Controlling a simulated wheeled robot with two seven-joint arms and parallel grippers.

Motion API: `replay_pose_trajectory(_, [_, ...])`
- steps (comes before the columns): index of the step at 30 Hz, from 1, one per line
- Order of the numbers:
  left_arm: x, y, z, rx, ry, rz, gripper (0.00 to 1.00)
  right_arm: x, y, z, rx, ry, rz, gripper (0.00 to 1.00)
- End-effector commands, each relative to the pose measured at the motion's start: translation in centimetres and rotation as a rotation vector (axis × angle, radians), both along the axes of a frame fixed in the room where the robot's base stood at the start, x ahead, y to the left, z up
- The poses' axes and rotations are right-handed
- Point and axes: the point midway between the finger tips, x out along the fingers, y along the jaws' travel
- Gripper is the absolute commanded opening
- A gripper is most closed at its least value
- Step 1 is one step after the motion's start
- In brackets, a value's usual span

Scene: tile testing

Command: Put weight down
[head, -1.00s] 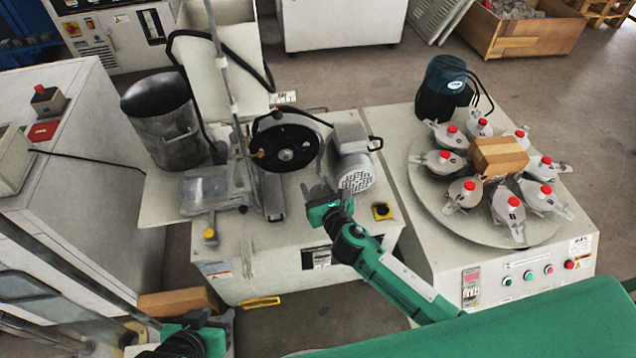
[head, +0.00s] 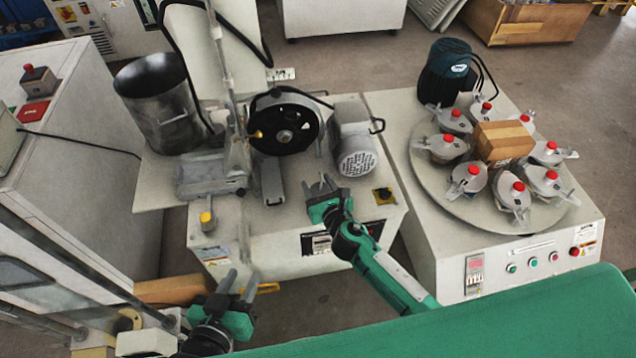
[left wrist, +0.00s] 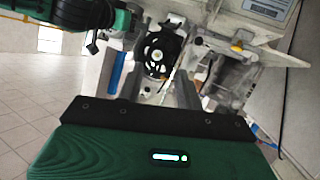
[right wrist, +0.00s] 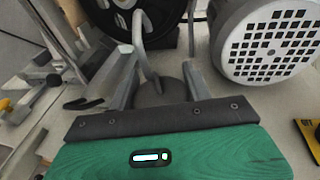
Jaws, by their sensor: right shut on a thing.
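My right gripper (head: 322,187) is over the front of the middle machine's top, left of the grey motor. In the right wrist view its fingers (right wrist: 158,78) are around a grey rounded weight with a curved metal hook (right wrist: 147,56). The weight's lower part is hidden by the gripper body, and it cannot be made out in the head view. I cannot tell whether it touches the machine top. My left gripper (head: 240,284) is in front of the machine at lower left, its fingers apart and empty, as the left wrist view (left wrist: 155,92) also shows.
The middle machine (head: 270,225) carries a black wheel (head: 284,124), a grey motor (head: 356,150) and a metal bucket (head: 160,102). A yellow-topped knob (head: 206,218) stands at its front left. A turntable (head: 440,190) with several red-capped jars and a box stands right.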

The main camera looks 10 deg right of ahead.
Motion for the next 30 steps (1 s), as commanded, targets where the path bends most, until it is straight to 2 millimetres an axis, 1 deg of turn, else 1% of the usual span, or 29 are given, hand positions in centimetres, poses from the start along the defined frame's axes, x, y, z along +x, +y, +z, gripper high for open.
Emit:
replay_pose_trajectory(3, [0.1, -0.5, 0.3, -0.034, -0.06, 0.001, 0.36, 0.1, 0.1, -0.7, 0.002, -0.004, 0.0, 0.0])
replay_pose_trajectory(7, [0.2, -0.8, 0.8, -0.058, -0.102, 0.005, 0.36, 0.1, 0.0, -1.1, 0.002, -0.004, 0.0, 0.0])
replay_pose_trajectory(29, [0.7, -0.7, 1.5, -0.074, -0.154, 0.015, 0.36, 0.1, 0.0, -1.5, 0.002, -0.004, 0.001, 0.0])
replay_pose_trajectory(30, [0.7, -0.7, 1.6, -0.076, -0.157, 0.015, 0.36, 0.0, 0.0, -1.8, 0.0, 0.001, 0.0, 0.54])
